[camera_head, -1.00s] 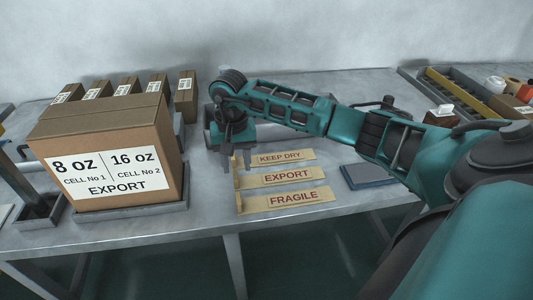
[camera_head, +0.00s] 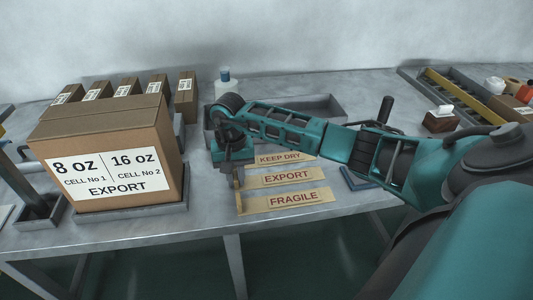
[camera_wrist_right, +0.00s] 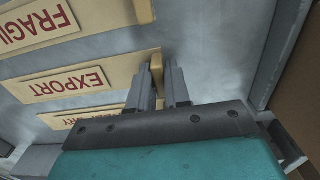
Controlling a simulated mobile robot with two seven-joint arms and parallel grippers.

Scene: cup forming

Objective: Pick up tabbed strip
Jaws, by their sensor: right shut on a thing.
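Three tan tabbed strips lie on the grey table in the head view: KEEP DRY (camera_head: 285,158), EXPORT (camera_head: 288,177) and FRAGILE (camera_head: 290,200). My right gripper (camera_head: 238,181) points down at the left end of the EXPORT strip. In the right wrist view, the fingers of my right gripper (camera_wrist_right: 165,82) are shut on the upright tab at the end of the EXPORT strip (camera_wrist_right: 70,86). The FRAGILE strip (camera_wrist_right: 70,30) lies beside it, apart from the fingers. The KEEP DRY strip is partly hidden by the fingers and gripper body. The left gripper is out of view.
A large labelled carton (camera_head: 110,150) stands in a grey tray (camera_head: 140,220) to the left. Small cartons (camera_head: 186,98) and a white bottle (camera_head: 223,82) stand behind. A grey tray (camera_head: 325,103) lies behind my arm, and a blue-grey pad (camera_head: 355,180) lies right of the strips.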

